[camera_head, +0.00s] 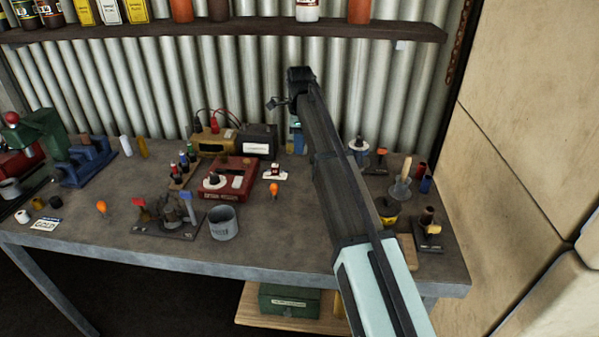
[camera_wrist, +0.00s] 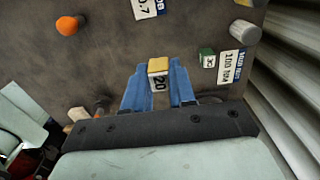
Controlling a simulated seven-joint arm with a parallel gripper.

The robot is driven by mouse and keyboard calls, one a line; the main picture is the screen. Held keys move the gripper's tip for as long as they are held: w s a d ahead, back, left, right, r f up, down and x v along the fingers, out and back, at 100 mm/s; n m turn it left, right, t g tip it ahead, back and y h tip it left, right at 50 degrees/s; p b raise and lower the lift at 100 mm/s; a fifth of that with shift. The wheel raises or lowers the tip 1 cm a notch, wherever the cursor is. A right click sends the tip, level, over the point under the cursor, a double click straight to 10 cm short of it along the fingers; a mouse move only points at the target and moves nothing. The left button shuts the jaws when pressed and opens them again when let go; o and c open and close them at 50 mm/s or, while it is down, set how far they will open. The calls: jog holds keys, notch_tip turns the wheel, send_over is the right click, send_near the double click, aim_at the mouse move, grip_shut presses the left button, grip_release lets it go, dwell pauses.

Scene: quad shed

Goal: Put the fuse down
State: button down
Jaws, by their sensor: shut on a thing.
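The fuse (camera_wrist: 158,67) is a small block with a yellow top and a pale side marked "20". In the wrist view it sits between the blue fingers of my gripper (camera_wrist: 159,82), which is shut on it. The grey bench top (camera_wrist: 110,60) lies beyond the fuse; I cannot tell whether the fuse touches it. In the head view my arm reaches over the bench toward the corrugated wall and hides most of the gripper and the fuse.
In the wrist view, a green block (camera_wrist: 207,58), a printed card (camera_wrist: 230,67), a white cylinder (camera_wrist: 245,32) and an orange knob (camera_wrist: 68,25) are near. In the head view, a red box (camera_head: 228,178) and a grey cup (camera_head: 223,223) stand left of my arm.

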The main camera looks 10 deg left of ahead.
aim_at(299, 176)
notch_tip(299, 176, down, 9)
jog(key=shift+s+f, duration=0.1)
dwell(0.4)
jog(key=c, duration=0.9)
grip_release()
notch_tip(299, 176, up, 12)
jog(key=shift+r, duration=0.1)
jog(key=shift+o, duration=0.4)
